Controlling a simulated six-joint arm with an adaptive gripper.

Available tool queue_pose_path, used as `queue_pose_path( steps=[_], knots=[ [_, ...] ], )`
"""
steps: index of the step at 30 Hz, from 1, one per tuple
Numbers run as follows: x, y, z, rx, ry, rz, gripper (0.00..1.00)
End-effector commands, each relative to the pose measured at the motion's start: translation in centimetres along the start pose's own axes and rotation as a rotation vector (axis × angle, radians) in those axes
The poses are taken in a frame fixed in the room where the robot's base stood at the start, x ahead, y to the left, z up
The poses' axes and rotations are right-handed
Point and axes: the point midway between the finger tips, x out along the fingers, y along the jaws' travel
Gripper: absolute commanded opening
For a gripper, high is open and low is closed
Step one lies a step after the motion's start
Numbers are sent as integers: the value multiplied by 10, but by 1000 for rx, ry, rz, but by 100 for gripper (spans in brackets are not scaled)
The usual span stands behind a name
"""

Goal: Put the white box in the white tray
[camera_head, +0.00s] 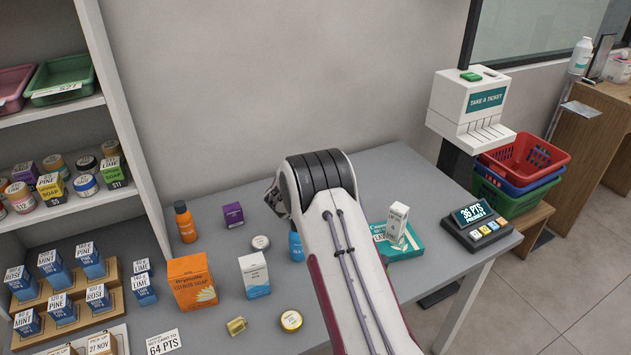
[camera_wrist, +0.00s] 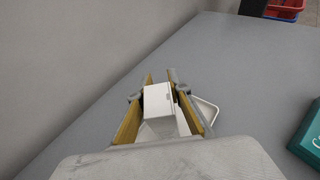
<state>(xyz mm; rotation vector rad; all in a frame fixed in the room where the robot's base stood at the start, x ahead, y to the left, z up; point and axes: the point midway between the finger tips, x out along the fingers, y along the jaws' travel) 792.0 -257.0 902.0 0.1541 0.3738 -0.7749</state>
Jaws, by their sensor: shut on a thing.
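In the wrist view, my gripper (camera_wrist: 160,92) is shut on a plain white box (camera_wrist: 158,99), which sits between its two yellowish fingers. The white tray (camera_wrist: 206,110) shows partly beyond the right finger, with its corner and rim in view. The fingers and box hide much of it. The held box is above or beside the tray; I cannot tell whether they touch.
A teal pack (camera_head: 402,247) with a small white carton (camera_head: 396,222) lies right of my arm. A card terminal (camera_head: 481,224) sits at the right edge.

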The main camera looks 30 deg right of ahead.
Motion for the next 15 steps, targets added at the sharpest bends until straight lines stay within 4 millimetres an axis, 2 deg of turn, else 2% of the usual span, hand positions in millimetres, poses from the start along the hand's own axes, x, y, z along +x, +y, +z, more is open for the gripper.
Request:
queue_pose_path(
  steps=[5,15],
  knots=[
    [6,0,-15,0,0,-1,0],
    [7,0,-17,0,-1,0,0]
  ],
)
